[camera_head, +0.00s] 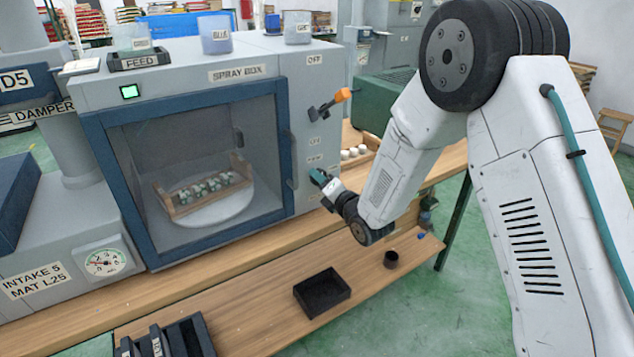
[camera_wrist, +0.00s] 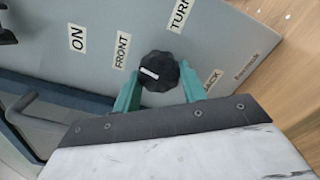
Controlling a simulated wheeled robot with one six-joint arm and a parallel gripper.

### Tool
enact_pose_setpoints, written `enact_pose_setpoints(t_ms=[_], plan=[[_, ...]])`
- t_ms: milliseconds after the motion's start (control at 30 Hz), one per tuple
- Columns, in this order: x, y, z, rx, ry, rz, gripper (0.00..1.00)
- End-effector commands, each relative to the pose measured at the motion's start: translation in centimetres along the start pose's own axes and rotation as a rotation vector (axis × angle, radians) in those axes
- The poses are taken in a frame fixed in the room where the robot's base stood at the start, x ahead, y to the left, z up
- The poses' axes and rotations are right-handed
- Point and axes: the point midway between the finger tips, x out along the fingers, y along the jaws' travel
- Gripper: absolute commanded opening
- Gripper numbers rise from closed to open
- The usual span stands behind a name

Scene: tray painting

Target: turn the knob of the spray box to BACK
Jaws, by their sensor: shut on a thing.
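The spray box (camera_head: 300,72) is a grey cabinet with a blue-framed glass door on the bench. Its knob (camera_wrist: 157,72) is black and ribbed, on the side panel in the wrist view. A white mark on it lies toward the FRONT label (camera_wrist: 121,50). The BACK label (camera_wrist: 212,82) is on the other side, partly hidden by a finger, and a TURN label (camera_wrist: 180,14) is above. My gripper (camera_head: 321,178) is at the side panel in the head view, hiding the knob there. Its teal fingers (camera_wrist: 159,82) are shut on the knob, one on each side.
A lever with an orange end (camera_head: 343,95) sticks out of the side panel above my gripper. A tray with white-green pieces (camera_head: 172,206) is behind the glass. A black bin (camera_head: 322,292) and a small dark cup (camera_head: 391,259) stand on the lower shelf.

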Motion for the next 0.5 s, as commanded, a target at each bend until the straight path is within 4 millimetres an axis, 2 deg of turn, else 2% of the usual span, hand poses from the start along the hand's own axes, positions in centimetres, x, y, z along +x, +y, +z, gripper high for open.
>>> enact_pose_setpoints(t_ms=[500], plan=[[-0.05,0.01,0.33,0.486,-0.008,0.002,0.19]])
